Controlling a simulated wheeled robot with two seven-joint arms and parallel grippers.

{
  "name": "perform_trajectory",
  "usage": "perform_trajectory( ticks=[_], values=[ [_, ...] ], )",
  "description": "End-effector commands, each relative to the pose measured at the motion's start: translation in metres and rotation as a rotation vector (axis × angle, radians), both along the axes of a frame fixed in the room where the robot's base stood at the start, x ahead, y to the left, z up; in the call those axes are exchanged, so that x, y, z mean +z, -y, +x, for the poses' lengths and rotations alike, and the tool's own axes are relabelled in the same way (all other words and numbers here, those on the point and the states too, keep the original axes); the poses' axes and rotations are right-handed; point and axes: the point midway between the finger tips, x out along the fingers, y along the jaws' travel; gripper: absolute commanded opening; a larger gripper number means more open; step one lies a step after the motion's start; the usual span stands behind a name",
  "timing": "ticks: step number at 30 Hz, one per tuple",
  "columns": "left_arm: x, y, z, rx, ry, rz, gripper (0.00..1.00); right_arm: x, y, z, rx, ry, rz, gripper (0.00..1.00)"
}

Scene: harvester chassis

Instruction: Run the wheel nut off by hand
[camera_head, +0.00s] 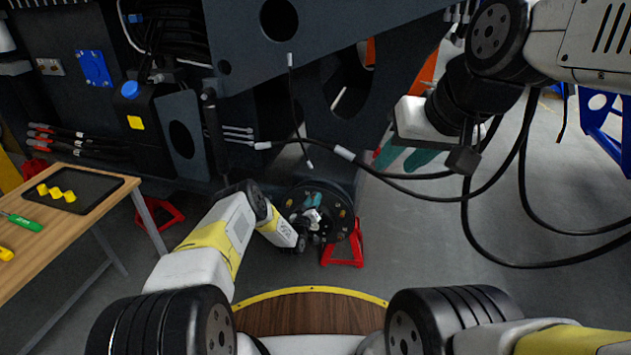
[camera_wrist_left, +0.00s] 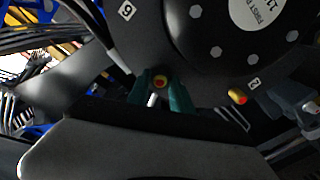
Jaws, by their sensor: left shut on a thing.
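The round dark wheel hub (camera_head: 347,197) sits low on the chassis.
Another yellow and red piece (camera_wrist_left: 237,97) shows on the hub near the number 2. A red stand (camera_head: 345,250) is under the hub. Black cables (camera_head: 465,195) hang at right. A wooden table (camera_head: 75,215) with a black tray (camera_head: 98,187) and green-handled tool (camera_head: 25,222) is at left.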

Motion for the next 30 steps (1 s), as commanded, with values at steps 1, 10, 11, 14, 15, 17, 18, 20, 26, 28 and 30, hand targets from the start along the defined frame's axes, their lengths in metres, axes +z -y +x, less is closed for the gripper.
perform_trajectory(
  ticks=[1, 10, 11, 14, 15, 17, 18, 20, 26, 28, 30],
  values=[
    [-0.0025, -0.0025, -0.0019, 0.004, -0.031, -0.087, 0.0, 0.0, 0.0, 0.0, 0.0, 0.0, 0.0, 0.36],
    [-0.0032, -0.0025, -0.0031, 0.004, -0.205, -0.624, 0.0, 0.0, 0.0, 0.0, 0.0, 0.0, 0.0, 0.36],
    [-0.0036, -0.0024, -0.0034, 0.004, -0.223, -0.677, 0.0, 0.0, 0.0, 0.0, 0.0, 0.0, 0.0, 0.36],
    [-0.0035, -0.0026, -0.0037, 0.004, -0.28, -0.854, 0.0, 0.0, 0.0, 0.0, 0.0, 0.0, 0.0, 0.36],
    [-0.0035, -0.0022, -0.0038, 0.004, -0.303, -0.925, 0.0, 0.0, 0.0, 0.0, 0.0, 0.0, 0.0, 0.36],
    [-0.0035, -0.0021, -0.0039, 0.004, -0.337, -1.03, 0.0, 0.0, 0.0, 0.0, 0.0, 0.0, 0.0, 0.36],
    [-0.0037, -0.0025, -0.0041, 0.004, -0.36, -1.101, 0.0, 0.0, 0.0, 0.0, 0.0, 0.0, 0.0, 0.36],
    [-0.004, -0.0018, -0.0046, 0.003, -0.395, -1.206, 0.0, 0.0, 0.0, 0.0, 0.0, 0.0, 0.0, 0.36],
    [-0.0039, -0.0019, -0.0049, 0.003, -0.495, -1.513, 0.0, 0.0, 0.0, 0.0, 0.0, 0.0, 0.0, 0.36],
    [-0.0039, -0.0014, -0.005, 0.003, -0.514, -1.571, 0.0, 0.0, 0.0, 0.0, 0.0, 0.0, 0.0, 0.36],
    [-0.0039, -0.001, -0.0051, 0.003, -0.523, -1.599, 0.0, 0.0, 0.0, 0.0, 0.0, 0.0, 0.0, 0.36]
  ],
)
